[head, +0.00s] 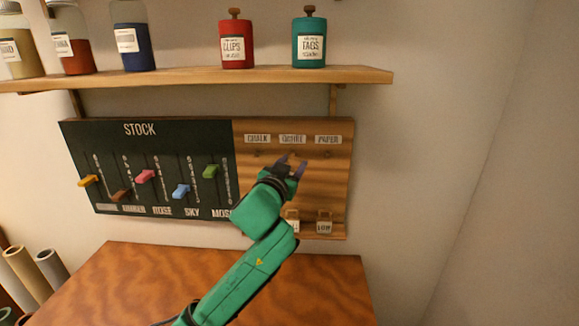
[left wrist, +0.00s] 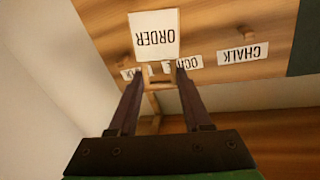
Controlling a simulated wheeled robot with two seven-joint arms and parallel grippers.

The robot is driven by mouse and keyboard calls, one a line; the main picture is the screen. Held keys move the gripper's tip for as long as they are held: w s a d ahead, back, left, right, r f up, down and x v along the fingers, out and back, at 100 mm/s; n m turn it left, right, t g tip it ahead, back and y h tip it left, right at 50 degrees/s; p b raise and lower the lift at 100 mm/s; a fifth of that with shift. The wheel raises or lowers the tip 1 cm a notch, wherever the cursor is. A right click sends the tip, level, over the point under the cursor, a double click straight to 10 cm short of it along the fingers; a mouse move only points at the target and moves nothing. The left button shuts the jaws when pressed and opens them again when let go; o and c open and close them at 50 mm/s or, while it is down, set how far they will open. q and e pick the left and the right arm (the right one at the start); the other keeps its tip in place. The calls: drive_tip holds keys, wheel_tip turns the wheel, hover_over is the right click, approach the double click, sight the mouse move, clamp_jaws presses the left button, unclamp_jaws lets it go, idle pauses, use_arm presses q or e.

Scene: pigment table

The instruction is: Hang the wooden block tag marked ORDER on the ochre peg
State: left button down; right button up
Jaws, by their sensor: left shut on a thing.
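In the left wrist view, turned upside down, the ORDER tag (left wrist: 154,35) shows its pale face with dark letters. My left gripper (left wrist: 158,76) is shut on the tag's narrow wooden part between its fingertips. In the head view my left gripper (head: 292,165) is at the wooden panel, just below the OCHRE label (head: 292,139), and hides the tag. The OCHRE label is partly covered by the tag and a finger in the left wrist view (left wrist: 188,63). The ochre peg is hidden, so I cannot tell whether the tag touches it. My right gripper is not in view.
The CHALK label (head: 257,139) and PAPER label (head: 328,139) flank OCHRE. A LOW tag (head: 324,226) hangs at the panel's bottom, beside another tag partly hidden by my arm. A shelf (head: 360,75) with jars is above; the STOCK board (head: 140,150) is left. The tabletop (head: 120,285) is clear.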

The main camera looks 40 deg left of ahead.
sight(289, 158)
use_arm(q)
drive_tip(key=shift+a, duration=0.7)
drive_tip(key=shift+w+a+r, duration=0.1)
drive_tip(key=shift+w+a, duration=0.15)
drive_tip(key=shift+a, duration=0.25)
drive_tip(key=shift+w+a, duration=0.1)
drive_tip(key=shift+w, duration=0.25)
drive_tip(key=shift+w+a, duration=0.1)
drive_tip(key=shift+w, duration=0.3)
drive_tip(key=shift+w+a+f, duration=0.2)
drive_tip(key=shift+w+a, duration=0.15)
drive_tip(key=shift+w, duration=0.2)
drive_tip(key=shift+w+a, duration=0.2)
drive_tip(key=shift+a, duration=0.05)
drive_tip(key=shift+w+a, duration=0.4)
drive_tip(key=shift+a, duration=0.05)
drive_tip(key=shift+w+a+f+b, duration=0.2)
drive_tip(key=shift+w+f+b, duration=0.1)
drive_tip(key=shift+w+f, duration=0.1)
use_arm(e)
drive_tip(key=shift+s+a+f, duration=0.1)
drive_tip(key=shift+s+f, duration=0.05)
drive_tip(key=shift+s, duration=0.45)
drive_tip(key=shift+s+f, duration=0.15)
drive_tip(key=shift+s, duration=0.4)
use_arm(q)
drive_tip(key=shift+s, duration=0.1)
